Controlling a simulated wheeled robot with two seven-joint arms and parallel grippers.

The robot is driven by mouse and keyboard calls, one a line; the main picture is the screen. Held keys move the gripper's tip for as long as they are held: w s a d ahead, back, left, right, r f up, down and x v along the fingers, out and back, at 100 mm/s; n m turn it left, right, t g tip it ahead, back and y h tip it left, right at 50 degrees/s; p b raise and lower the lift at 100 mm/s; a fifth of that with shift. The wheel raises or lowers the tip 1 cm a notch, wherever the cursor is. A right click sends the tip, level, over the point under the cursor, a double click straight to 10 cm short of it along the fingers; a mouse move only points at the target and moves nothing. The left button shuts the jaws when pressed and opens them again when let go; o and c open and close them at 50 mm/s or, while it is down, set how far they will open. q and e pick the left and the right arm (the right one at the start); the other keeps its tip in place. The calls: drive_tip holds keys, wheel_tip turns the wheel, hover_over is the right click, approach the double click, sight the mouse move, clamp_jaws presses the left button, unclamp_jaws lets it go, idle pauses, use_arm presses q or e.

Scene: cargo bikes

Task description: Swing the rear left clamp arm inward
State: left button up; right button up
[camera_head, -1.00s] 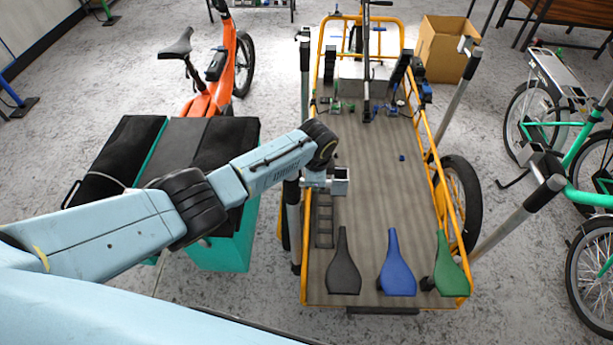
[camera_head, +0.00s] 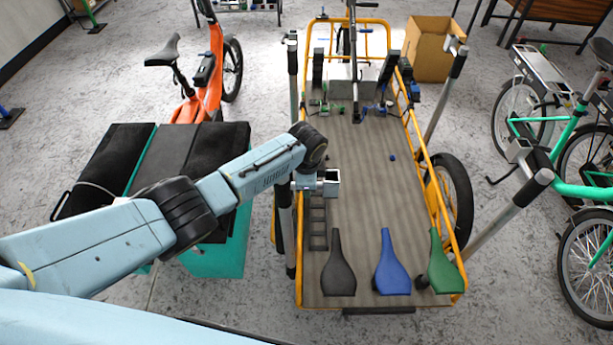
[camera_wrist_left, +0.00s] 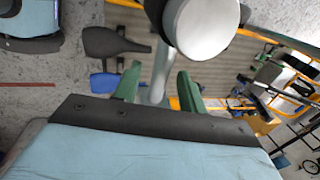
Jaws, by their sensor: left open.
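The cargo bike's near left clamp arm (camera_head: 284,235) is a silver post standing at the left edge of the bed, close to upright. I take it for the rear left one. A square silver bracket (camera_head: 330,183) shows at its top, over the bed. My wrist hides the rest of the top in the head view. In the left wrist view, the clamp arm's thick round end (camera_wrist_left: 205,28) is close to the camera, and its post runs down between the green fingers. My left gripper (camera_wrist_left: 158,88) is open around the post; contact cannot be told. My right gripper is not in view.
The yellow-framed bed (camera_head: 370,215) carries black (camera_head: 338,268), blue (camera_head: 390,265) and green (camera_head: 442,262) saddles at its near end. Other clamp posts stand at the far left (camera_head: 293,80), far right (camera_head: 440,100) and near right (camera_head: 508,207). A teal-sided box (camera_head: 215,255) lies under my left arm.

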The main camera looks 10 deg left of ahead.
use_arm(q)
wheel_tip(320, 180, up, 13)
drive_tip(key=s+p, duration=0.2)
drive_tip(key=shift+s+d, duration=0.25)
drive_tip(key=shift+s, duration=0.05)
idle(0.3)
